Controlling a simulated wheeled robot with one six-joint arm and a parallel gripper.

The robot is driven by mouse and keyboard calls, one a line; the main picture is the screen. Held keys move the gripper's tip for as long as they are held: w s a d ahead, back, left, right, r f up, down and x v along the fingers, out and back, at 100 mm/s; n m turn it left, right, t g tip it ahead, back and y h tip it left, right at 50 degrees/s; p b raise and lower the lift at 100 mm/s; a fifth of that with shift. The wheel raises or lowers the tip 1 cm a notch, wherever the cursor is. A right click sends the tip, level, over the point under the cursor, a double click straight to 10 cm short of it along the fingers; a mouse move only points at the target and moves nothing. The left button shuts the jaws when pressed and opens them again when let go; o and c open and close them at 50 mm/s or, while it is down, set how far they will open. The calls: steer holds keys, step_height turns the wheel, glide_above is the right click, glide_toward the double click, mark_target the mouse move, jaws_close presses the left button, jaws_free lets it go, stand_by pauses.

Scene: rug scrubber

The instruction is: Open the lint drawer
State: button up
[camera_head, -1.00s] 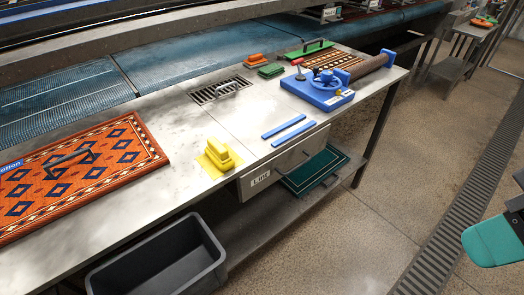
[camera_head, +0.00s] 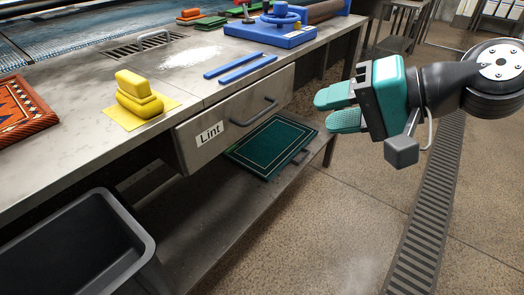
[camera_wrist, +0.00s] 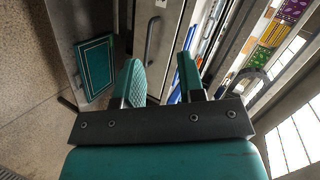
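The lint drawer (camera_head: 232,122) is a grey metal drawer under the worktop, with a white "Lint" label (camera_head: 209,135). Its front looks shut, flush under the top. Its dark bar handle (camera_head: 255,112) is on the right part of the front; a handle bar (camera_wrist: 152,42) also shows in the wrist view, ahead of the fingers. My gripper (camera_head: 332,108) has teal fingers pointing left toward the drawer. It is to the right of the handle and apart from it. In the wrist view my gripper (camera_wrist: 160,80) is open, with nothing between its fingers.
A green bordered rug (camera_head: 272,147) lies on the lower shelf below the drawer. A dark bin (camera_head: 75,250) stands at lower left. The floor to the right is clear.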

steer(key=w+d+f+m+t+y+b, duration=0.1)
steer(key=w+d+f+m+t+b, duration=0.3)
steer(key=f+b, duration=0.35)
steer(key=m+p, duration=0.2)
steer(key=p, duration=0.9)
glide_toward(262, 111)
steer(key=p+x, duration=0.6)
steer(key=x, duration=0.3)
steer(key=shift+f, duration=0.15)
steer(key=shift+w+a+f, duration=0.25)
steer(key=shift+w+a, duration=0.05)
steer(key=shift+a, duration=0.1)
jaws_close()
